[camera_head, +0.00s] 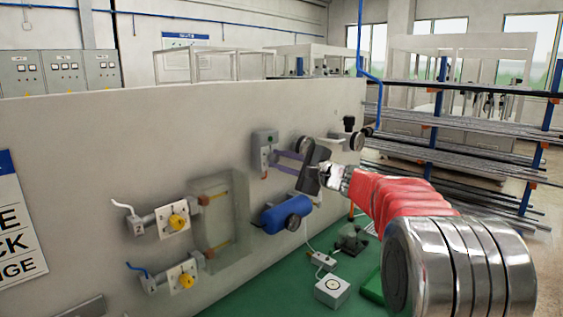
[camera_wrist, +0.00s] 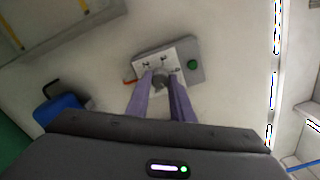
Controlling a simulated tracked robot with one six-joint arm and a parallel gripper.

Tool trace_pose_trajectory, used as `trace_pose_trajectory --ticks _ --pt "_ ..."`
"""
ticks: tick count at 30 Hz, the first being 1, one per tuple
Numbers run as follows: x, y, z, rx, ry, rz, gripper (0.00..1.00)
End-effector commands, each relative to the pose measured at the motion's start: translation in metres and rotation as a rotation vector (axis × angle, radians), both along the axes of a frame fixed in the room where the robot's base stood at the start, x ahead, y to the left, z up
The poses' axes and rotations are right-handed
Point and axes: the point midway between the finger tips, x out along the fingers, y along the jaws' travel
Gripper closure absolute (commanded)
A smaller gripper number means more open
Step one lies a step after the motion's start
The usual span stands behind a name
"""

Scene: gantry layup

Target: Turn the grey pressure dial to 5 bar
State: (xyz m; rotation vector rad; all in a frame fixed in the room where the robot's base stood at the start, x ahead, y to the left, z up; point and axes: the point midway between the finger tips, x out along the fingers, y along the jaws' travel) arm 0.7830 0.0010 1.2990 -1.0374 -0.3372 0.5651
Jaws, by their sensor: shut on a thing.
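The grey pressure dial (camera_wrist: 161,77) sits on a white scale plate (camera_wrist: 176,55) on a grey box (camera_wrist: 194,59) with a green button. The plate's marks are too small to read, so I cannot tell the dial's setting. My gripper (camera_wrist: 160,83) has two purple fingers, one on each side of the dial, shut on it. In the head view the box (camera_head: 264,139) is on the pale wall, and my gripper (camera_head: 274,160) reaches it from the right. There the dial cannot be made out behind the fingers.
Below the box is a blue cylinder (camera_head: 278,216). To its left are two valves with yellow knobs (camera_head: 178,221) (camera_head: 185,281) and a translucent case (camera_head: 222,225). Small devices (camera_head: 332,290) stand on the green surface below. Racks of rods (camera_head: 450,135) stand at the right.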

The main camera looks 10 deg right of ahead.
Motion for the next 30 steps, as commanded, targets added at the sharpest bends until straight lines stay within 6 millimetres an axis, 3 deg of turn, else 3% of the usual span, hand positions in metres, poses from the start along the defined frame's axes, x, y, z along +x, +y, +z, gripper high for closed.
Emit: trace_pose_trajectory --ticks 9,23,24,30 --pt "0.0001 -0.0007 -0.0007 -0.107 -0.075 -0.001 1.0" --pt "0.0 -0.0001 -0.0017 -0.122 -0.084 0.0 1.0" --pt "0.0 0.0 -0.0018 -0.122 -0.084 0.0 0.78" --pt "0.0 0.0002 -0.0014 -0.121 -0.085 0.001 0.64"
